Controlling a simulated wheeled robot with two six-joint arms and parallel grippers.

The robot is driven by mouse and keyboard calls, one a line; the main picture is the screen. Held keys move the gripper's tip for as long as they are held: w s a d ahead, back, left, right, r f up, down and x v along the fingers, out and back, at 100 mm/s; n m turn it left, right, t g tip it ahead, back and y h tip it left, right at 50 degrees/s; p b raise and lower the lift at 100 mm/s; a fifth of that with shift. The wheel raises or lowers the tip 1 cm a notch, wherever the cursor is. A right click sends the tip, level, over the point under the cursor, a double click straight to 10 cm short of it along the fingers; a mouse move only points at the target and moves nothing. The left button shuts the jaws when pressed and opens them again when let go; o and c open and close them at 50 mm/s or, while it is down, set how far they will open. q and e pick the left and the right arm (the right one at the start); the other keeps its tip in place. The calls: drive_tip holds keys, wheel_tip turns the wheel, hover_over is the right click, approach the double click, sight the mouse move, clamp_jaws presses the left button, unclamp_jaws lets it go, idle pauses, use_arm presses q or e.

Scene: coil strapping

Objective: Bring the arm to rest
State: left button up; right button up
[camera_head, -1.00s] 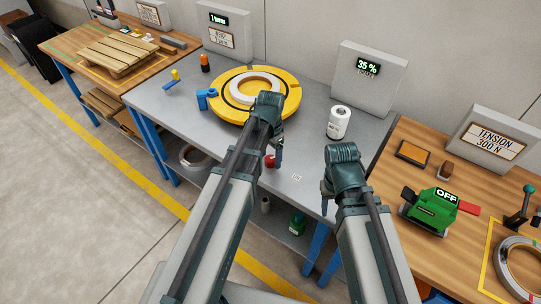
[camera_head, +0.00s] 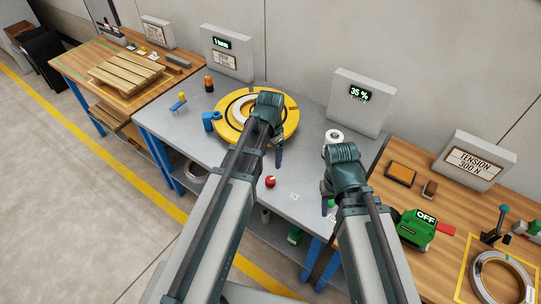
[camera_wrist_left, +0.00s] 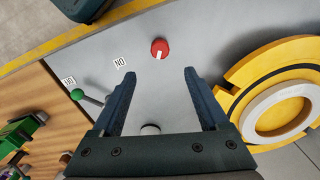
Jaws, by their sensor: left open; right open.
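My left gripper (camera_head: 279,152) is in front of the yellow turntable in the head view, above the grey table. In the left wrist view its two fingers (camera_wrist_left: 160,98) are apart with nothing between them. My right gripper (camera_head: 328,198) hangs near the grey table's front right edge, largely hidden by its own wrist. The yellow round turntable (camera_head: 290,122) carries a pale ring-shaped coil (camera_head: 237,108), partly covered by my left arm. The turntable and coil also show at the right of the left wrist view.
A red knob (camera_head: 270,181) sits at the grey table's front. A white roll (camera_head: 334,137) stands behind my right wrist. A green tool (camera_head: 417,228) and a metal coil (camera_head: 502,277) lie on the right wooden bench. A pallet (camera_head: 126,71) lies on the left bench.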

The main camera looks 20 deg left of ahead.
use_arm(q)
drive_tip(key=shift+r+p, duration=0.35)
drive_tip(key=shift+r, duration=0.4)
use_arm(e)
drive_tip(key=shift+r, duration=0.8)
use_arm(q)
drive_tip(key=s+d+n+y, duration=0.1)
drive_tip(key=s+d+n, duration=0.1)
drive_tip(key=s+d, duration=0.8)
drive_tip(key=s, duration=0.4)
drive_tip(key=shift+s+d+n, duration=0.2)
drive_tip(key=shift+n, duration=0.2)
drive_tip(key=w+a+n+h, duration=0.1)
drive_tip(key=w+a+n, duration=0.9)
drive_tip(key=w, duration=0.4)
drive_tip(key=shift+w+a+f+n, duration=0.15)
drive_tip(key=shift+a+f+n, duration=0.1)
drive_tip(key=shift+n, duration=0.55)
use_arm(e)
drive_tip(key=shift+f, duration=0.25)
